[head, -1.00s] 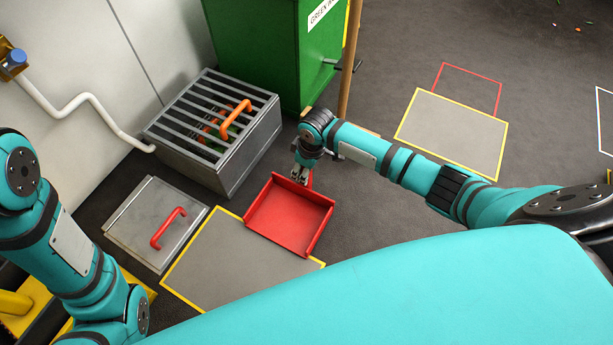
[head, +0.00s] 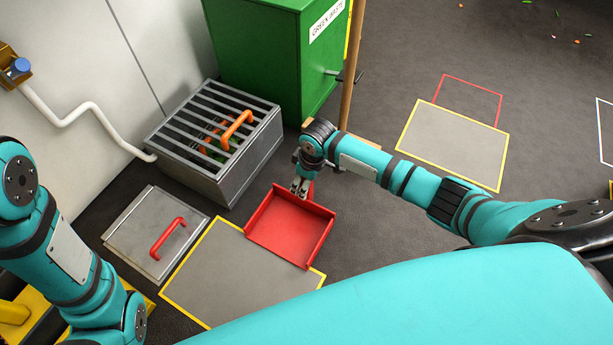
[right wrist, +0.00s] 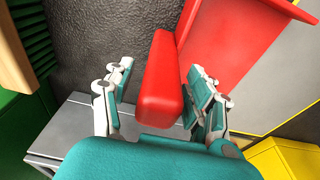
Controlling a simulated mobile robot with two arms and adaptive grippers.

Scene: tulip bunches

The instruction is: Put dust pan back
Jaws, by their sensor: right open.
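The red dust pan (head: 290,228) lies partly over the near grey floor panel with a yellow border (head: 215,275). Its handle points up and away, and my right gripper (head: 300,188) is at it. In the right wrist view the red handle (right wrist: 155,95) stands between the fingers of my right gripper (right wrist: 158,76). The fingers are open, with a gap visible on the left side of the handle. An empty red outline (head: 470,84) is on the floor at the upper right. My left arm is at the left edge; its gripper is out of view.
A grey slatted metal box (head: 225,180) and a metal lid with a red handle (head: 140,225) lie left of the pan. A green waste bin (head: 265,60) stands behind, with a wooden pole (head: 351,70) beside it. Another yellow-bordered panel (head: 450,150) and open dark floor are right.

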